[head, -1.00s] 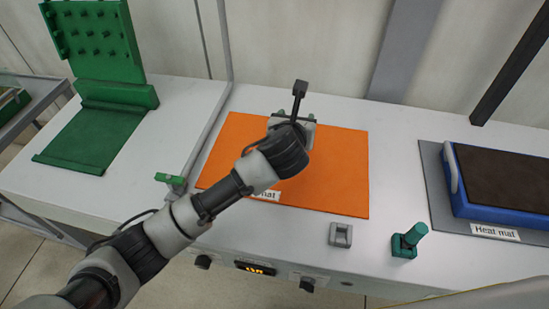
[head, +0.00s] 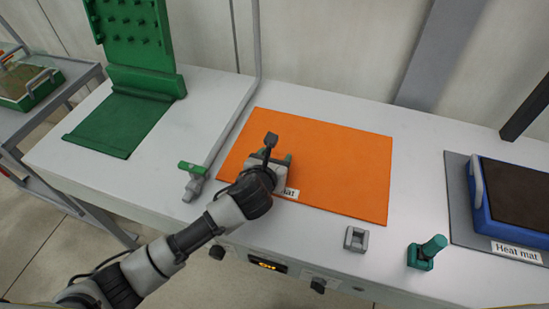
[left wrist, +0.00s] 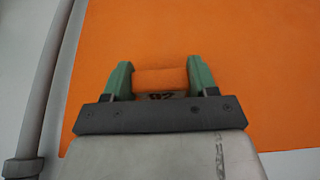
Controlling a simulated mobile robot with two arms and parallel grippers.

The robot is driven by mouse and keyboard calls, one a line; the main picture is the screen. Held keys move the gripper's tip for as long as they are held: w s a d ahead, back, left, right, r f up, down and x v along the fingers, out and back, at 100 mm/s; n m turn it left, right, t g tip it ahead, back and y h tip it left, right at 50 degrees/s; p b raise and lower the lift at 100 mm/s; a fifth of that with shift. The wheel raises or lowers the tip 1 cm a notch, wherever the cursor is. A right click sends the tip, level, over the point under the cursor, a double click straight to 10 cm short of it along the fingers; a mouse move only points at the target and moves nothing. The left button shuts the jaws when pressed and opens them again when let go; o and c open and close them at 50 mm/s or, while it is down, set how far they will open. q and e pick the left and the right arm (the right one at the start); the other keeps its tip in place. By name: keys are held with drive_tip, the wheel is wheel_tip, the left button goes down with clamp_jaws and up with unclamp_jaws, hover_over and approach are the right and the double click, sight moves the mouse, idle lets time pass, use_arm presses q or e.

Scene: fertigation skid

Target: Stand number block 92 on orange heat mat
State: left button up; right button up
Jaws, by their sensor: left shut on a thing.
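The orange heat mat (head: 340,160) lies flat on the white bench, and it fills much of the left wrist view (left wrist: 260,70). My left gripper (head: 276,157) is over the front left part of the mat. In the left wrist view its green fingers (left wrist: 160,80) are shut on an orange block (left wrist: 160,77) with a dark number that looks like 92. The head view hides the block behind the gripper. I cannot tell whether the block touches the mat. My right gripper is not in view.
A green pegged stand (head: 125,110) is at the left. A valve with a green handle (head: 193,168) and its pipe run beside the mat. A grey holder (head: 356,239), a teal fitting (head: 425,254) and a blue tray (head: 515,200) are to the right. The mat's right half is clear.

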use_arm(q)
drive_tip(key=o, duration=0.9)
drive_tip(key=p+v, duration=0.1)
drive_tip(key=v, duration=1.1)
drive_tip(key=shift+r, duration=0.1)
